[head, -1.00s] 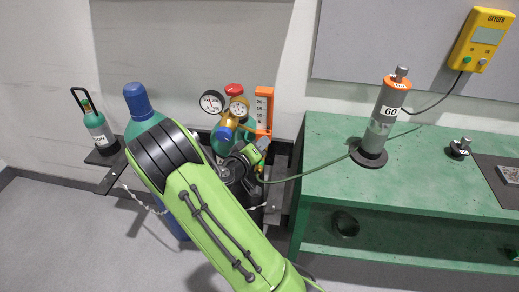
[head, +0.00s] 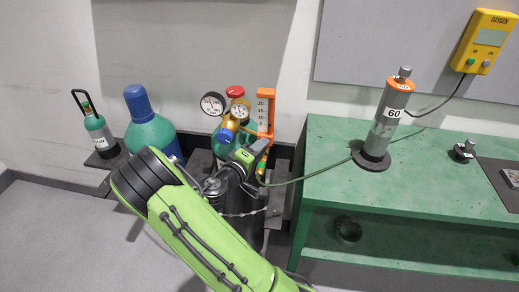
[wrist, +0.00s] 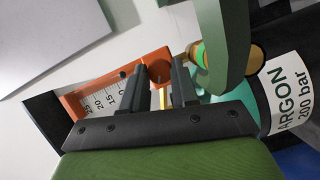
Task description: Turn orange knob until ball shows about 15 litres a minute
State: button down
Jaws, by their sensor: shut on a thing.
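The lower scale is hidden by a finger, and I cannot make out the ball. The round orange knob (wrist: 159,68) sits between the fingertips of my gripper (wrist: 161,76), which is shut on it. In the head view my gripper (head: 257,149) is just below the flowmeter, and the knob is mostly hidden.
Two round gauges (head: 213,104) sit left of the flowmeter. A green hose (head: 310,175) runs to a grey cylinder marked 60 (head: 384,130) on the green bench (head: 330,155). A teal cylinder with a blue cap (head: 148,127) stands left. A yellow oxygen monitor (head: 486,40) hangs upper right.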

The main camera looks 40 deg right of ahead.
jog(key=c, duration=0.9)
grip_release()
jog(key=shift+o, duration=0.2)
